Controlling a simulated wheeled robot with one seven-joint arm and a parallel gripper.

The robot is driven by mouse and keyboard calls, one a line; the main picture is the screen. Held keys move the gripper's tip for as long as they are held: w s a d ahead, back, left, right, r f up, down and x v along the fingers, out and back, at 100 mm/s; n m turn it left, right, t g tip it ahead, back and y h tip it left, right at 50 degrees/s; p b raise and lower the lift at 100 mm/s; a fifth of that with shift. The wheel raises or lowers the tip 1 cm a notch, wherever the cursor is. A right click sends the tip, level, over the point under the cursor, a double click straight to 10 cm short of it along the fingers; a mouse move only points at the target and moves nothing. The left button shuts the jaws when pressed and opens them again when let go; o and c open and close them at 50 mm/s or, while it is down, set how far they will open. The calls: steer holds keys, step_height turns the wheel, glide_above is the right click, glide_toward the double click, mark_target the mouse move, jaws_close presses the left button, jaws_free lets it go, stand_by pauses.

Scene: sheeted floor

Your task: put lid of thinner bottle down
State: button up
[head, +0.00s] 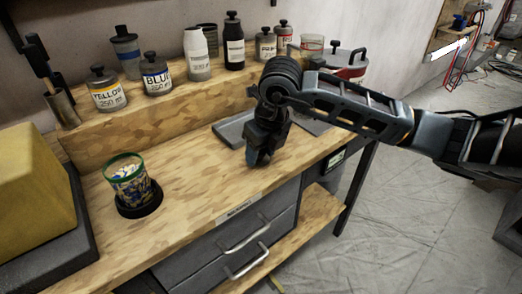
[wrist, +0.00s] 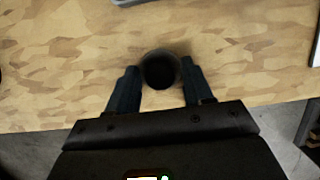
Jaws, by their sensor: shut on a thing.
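My gripper (head: 258,158) is low over the wooden workbench (head: 205,172), right of its middle, pointing down. In the wrist view, my gripper (wrist: 159,72) is shut on a small dark round lid (wrist: 160,70), which sits between the two fingertips. The bench top shows just below the lid; I cannot tell whether the lid touches it. In the head view the lid is hidden by the fingers. Several bottles stand on the raised back shelf, among them a white bottle (head: 197,55) and a dark bottle (head: 234,45). I cannot read which is the thinner bottle.
A patterned cup (head: 128,180) with a green rim stands on a dark round base at the left. A yellow block (head: 32,185) is at the far left. A grey tray (head: 234,129) lies behind my gripper. The bench top between cup and gripper is clear. Drawers (head: 240,245) are below the front edge.

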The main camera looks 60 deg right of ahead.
steer(key=o, duration=1)
